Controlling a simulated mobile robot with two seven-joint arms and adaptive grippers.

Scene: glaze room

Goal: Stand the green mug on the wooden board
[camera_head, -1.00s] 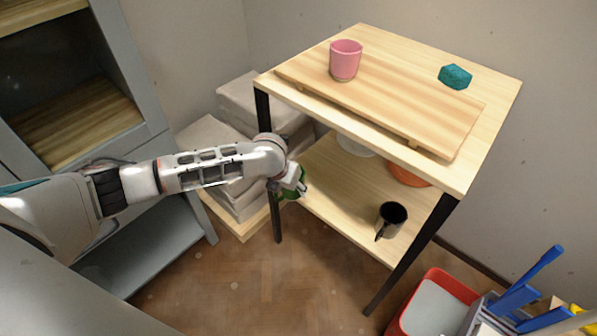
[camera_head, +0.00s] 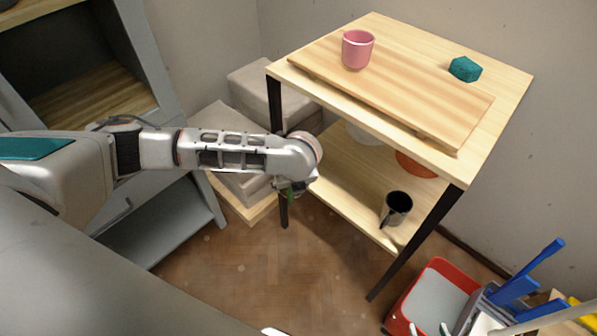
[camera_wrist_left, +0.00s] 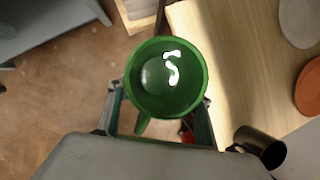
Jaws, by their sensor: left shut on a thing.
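The green mug (camera_wrist_left: 167,78) is in my left gripper (camera_wrist_left: 158,112), which is shut on it; the wrist view looks into its open top, with its handle toward the gripper. In the head view only a sliver of the mug (camera_head: 291,195) shows below my left wrist, beside the rack's front left leg. The wooden board (camera_head: 430,101) lies on the rack's top, above and right of that gripper. Of my right gripper (camera_head: 428,328), only what seem to be small tips show at the bottom edge; its opening is unclear.
A pink cup (camera_head: 357,50) stands on the board's left part. A teal block (camera_head: 465,69) lies behind the board. A dark mug (camera_head: 397,207) and an orange dish (camera_head: 415,165) are on the lower shelf. Grey blocks (camera_head: 238,113) are stacked left of the rack. The board's middle is clear.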

